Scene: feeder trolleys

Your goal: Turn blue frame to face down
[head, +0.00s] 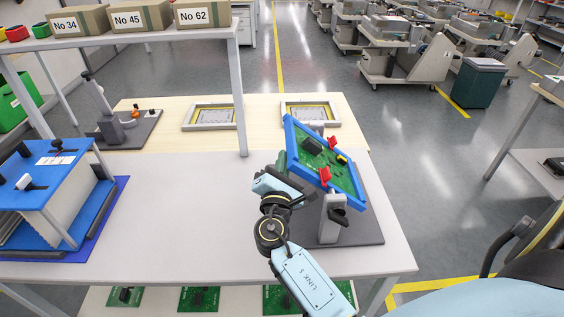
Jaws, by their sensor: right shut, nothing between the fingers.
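The blue frame (291,152) holds a green circuit board (318,160) with black parts and red clips (325,175). It is tilted on a grey stand (333,218) with a dark base plate, at the right of the table. The board's component side faces up towards me. My right gripper (283,164) is at the frame's left edge, partly hidden by it. It is shut with nothing held; I cannot tell whether it touches the frame. My left gripper is not in view.
A blue fixture (45,170) stands at the left of the white table (190,200). A shelf post (239,100) rises behind. Two grey trays (185,122) and a dark stand (118,132) are at the back. The table's middle is clear.

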